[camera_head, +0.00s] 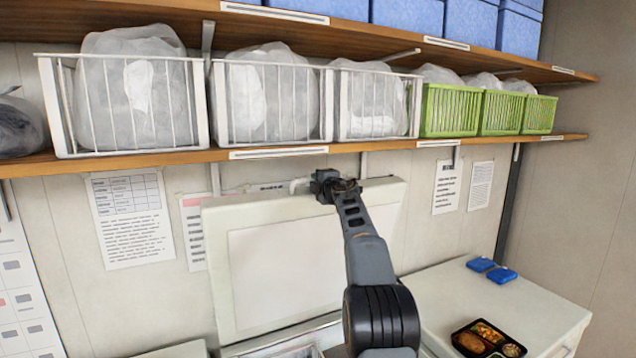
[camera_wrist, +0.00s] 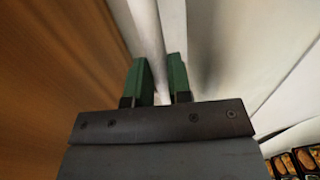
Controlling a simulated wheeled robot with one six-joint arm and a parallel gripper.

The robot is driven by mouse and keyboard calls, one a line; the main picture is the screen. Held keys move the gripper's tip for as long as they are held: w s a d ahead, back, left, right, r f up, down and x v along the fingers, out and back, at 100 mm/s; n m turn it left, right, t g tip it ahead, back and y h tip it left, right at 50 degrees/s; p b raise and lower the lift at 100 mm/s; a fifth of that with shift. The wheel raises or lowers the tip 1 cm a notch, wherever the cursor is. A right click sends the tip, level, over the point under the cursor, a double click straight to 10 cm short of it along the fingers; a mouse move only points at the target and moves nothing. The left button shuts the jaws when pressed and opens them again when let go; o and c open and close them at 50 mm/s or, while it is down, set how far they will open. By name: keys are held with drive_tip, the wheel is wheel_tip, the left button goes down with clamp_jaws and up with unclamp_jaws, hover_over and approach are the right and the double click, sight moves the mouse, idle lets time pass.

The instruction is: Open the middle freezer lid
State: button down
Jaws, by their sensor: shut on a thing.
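The middle freezer lid (camera_head: 220,255) is a large pale panel that stands raised, nearly upright, against the back wall in the head view. A white handle bar (camera_head: 298,184) shows at its top edge. My gripper (camera_head: 322,184) is at that top edge. In the wrist view, the two green fingers of my gripper (camera_wrist: 161,66) are shut on the white handle bar (camera_wrist: 147,28), which runs between them. Part of the freezer opening shows below the lid, and my arm hides some of the lid's right side.
A wooden shelf (camera_head: 390,145) with white wire baskets (camera_head: 132,151) and green baskets (camera_head: 455,112) is just above the lid. To the right, a closed white top (camera_head: 540,310) bears a black bento tray (camera_head: 468,352) and two blue boxes (camera_head: 481,264).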

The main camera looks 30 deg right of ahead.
drive_tip(key=shift+s+f+b, duration=0.15)
drive_tip(key=shift+f+b, duration=0.1)
drive_tip(key=shift+b, duration=0.25)
drive_tip(key=s+f+t+b, duration=0.1)
drive_tip(key=s+f+b, duration=0.1)
drive_tip(key=s+b, duration=0.7)
drive_tip(key=b, duration=0.3)
drive_tip(key=shift+a+f+t, duration=0.25)
drive_tip(key=shift+t, duration=0.05)
drive_tip(key=c, duration=1.1)
unclamp_jaws()
drive_tip(key=shift+o, duration=0.2)
drive_tip(key=s+f+b, duration=0.2)
drive_tip(key=s+b, duration=0.2)
drive_tip(key=s, duration=0.9)
drive_tip(key=shift+s+a+b, duration=0.25)
drive_tip(key=shift+a+b, duration=0.05)
drive_tip(key=shift+a, duration=0.1)
